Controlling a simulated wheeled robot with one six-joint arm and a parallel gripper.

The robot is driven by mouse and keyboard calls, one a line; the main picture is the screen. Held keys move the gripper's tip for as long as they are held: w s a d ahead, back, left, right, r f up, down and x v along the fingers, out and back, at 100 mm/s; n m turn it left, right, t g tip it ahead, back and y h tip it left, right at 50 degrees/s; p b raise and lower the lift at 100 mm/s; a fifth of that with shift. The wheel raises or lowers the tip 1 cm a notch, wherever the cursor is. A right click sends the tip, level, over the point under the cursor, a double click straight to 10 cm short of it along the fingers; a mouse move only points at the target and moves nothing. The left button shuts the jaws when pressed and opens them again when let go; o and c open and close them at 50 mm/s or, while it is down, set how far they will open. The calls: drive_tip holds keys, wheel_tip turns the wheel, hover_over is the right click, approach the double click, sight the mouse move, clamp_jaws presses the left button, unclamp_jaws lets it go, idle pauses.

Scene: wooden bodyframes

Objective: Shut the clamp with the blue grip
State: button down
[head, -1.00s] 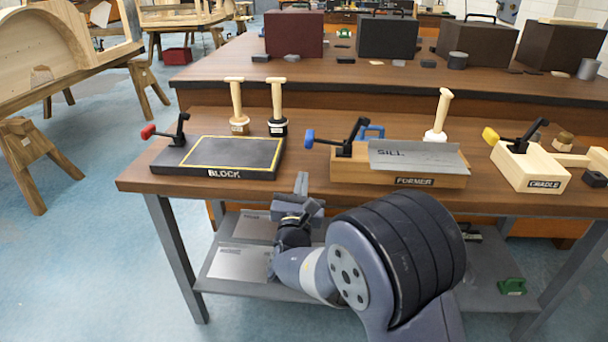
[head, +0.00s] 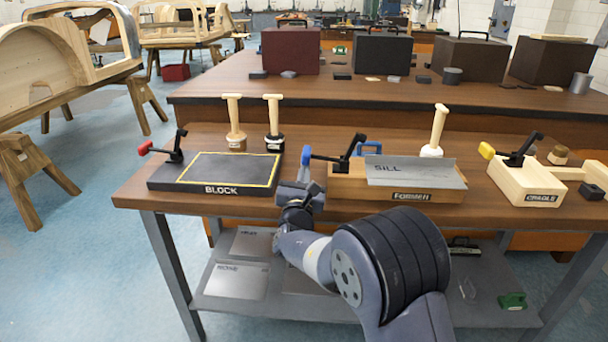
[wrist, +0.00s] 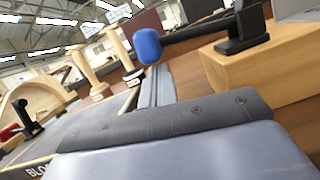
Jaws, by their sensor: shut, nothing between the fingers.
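The clamp with the blue grip (head: 306,159) is mounted on the left end of the wooden FORMER block (head: 345,188). Its black lever (head: 337,162) sticks out to the left, with the grip at its end. A grey sheet marked SILL (head: 412,172) lies on the block. My gripper (head: 303,178) is shut and empty, close to the blue grip at the table's front side. In the wrist view the blue grip (wrist: 148,46) stands just beyond the fingers (wrist: 158,88), near the top centre. I cannot tell whether they touch.
A red-gripped clamp (head: 146,148) stands on the dark BLOCK plate (head: 200,184) to the left. A yellow-gripped clamp (head: 488,151) stands on the CRADLE block (head: 530,188) to the right. Wooden-handled tools (head: 235,122) stand behind. Bare tabletop (head: 310,142) lies between the stations.

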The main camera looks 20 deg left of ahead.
sight(306, 154)
drive_tip(key=shift+a+r+m+h+b, duration=0.1)
drive_tip(key=shift+r+m+h+b, duration=0.35)
drive_tip(key=shift+m, duration=0.25)
drive_tip(key=shift+r+m+h+b, duration=0.35)
drive_tip(key=shift+r+m+b, duration=0.5)
drive_tip(key=shift+m, duration=0.55)
drive_tip(key=r+m, duration=0.1)
drive_tip(key=r+m+h+b, duration=0.1)
drive_tip(key=r+m, duration=0.1)
drive_tip(key=m, duration=0.1)
drive_tip(key=shift+d+r+b, duration=0.15)
drive_tip(key=shift+d+b, duration=0.15)
drive_tip(key=shift+b, duration=0.1)
drive_tip(key=w+d+r+m+g+h+b, duration=0.1)
drive_tip(key=d+r+m, duration=0.3)
drive_tip(key=m, duration=0.4)
drive_tip(key=shift+r+g+h+b, duration=0.4)
drive_tip(key=shift+r+h+b, duration=0.2)
drive_tip(key=shift+b, duration=0.2)
drive_tip(key=shift+d+m, duration=0.15)
drive_tip(key=shift+m, duration=0.15)
drive_tip(key=shift+f, duration=0.1)
